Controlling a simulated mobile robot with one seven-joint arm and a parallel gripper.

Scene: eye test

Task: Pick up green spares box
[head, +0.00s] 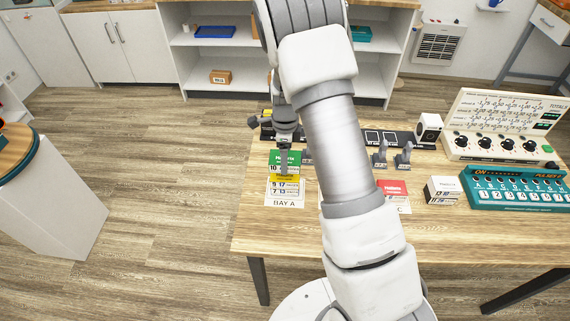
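A box with a green top (276,156) and white printed front is near the table's left end, just behind a yellow-topped box (297,178) at the BAY A card (285,203). Its lower front is partly hidden by the yellow-topped box. A red-topped box (393,187) stands at a card ending in C, right of my arm.
My arm hides the middle of the table (480,228). Right of it are a white box (443,190), grey upright fixtures (403,157), a teal switch panel (515,188) and a cream dial console (505,125). The table's front left is clear. A white cabinet (50,195) stands left.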

